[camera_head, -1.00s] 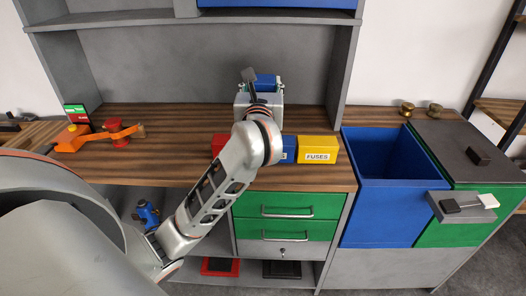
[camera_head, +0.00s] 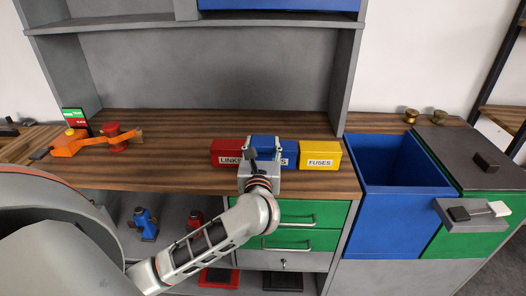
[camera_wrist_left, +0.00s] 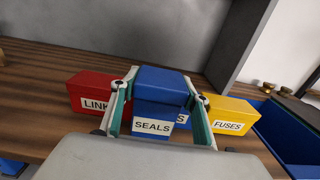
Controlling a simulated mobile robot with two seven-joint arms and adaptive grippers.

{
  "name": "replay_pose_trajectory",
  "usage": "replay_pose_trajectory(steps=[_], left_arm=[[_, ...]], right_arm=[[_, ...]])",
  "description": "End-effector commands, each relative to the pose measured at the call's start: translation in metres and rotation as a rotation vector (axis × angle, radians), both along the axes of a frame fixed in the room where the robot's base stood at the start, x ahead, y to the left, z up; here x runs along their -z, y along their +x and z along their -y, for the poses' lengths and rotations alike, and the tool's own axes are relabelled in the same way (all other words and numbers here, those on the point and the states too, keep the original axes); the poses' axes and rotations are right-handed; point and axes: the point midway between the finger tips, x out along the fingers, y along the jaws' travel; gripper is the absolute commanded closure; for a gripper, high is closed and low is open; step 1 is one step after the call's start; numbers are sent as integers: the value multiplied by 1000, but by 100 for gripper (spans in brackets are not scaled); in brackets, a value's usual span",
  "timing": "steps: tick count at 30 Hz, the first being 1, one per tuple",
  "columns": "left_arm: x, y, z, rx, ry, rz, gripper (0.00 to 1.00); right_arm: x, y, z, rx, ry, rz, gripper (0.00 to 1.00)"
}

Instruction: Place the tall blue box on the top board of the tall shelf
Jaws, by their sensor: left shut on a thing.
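The tall blue box, labelled SEALS (camera_wrist_left: 155,105), stands between the two fingers of my left gripper (camera_wrist_left: 160,98) in the left wrist view, which is shut on it. In the head view, my left gripper (camera_head: 262,150) is over the front of the wooden counter and partly hides the blue box (camera_head: 265,141). A second blue box (camera_head: 291,152) is behind it, its label mostly covered. A shelf with dark posts and wooden boards (camera_head: 503,117) shows only in part at the right edge; its top is out of view. My right gripper is not in view.
A red box (camera_head: 226,153) and a yellow FUSES box (camera_head: 320,155) flank the blue ones on the counter (camera_head: 190,150). A grey hutch (camera_head: 345,75) rises behind. An orange-red device (camera_head: 85,142) stands left. An open blue bin (camera_head: 395,205) is at right.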

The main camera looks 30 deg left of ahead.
Motion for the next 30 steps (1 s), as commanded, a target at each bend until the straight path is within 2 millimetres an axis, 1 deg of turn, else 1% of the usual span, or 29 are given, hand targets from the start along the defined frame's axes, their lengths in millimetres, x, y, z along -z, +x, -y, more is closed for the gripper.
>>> replay_pose_trajectory(steps=[1,3,11,16,17,18,19,30], left_arm=[[8,0,0,1,3,-1,84],[13,0,0,2,4,0,84],[13,0,0,1,2,3,84],[18,0,0,1,2,3,84],[19,0,0,1,1,1,52],[18,0,0,1,1,1,42],[18,0,0,1,1,1,38],[15,0,0,1,0,2,38]], right_arm=[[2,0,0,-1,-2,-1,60],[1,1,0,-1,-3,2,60],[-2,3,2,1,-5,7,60],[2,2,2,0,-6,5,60],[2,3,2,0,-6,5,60],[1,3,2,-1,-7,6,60],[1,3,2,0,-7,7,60],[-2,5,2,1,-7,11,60]])
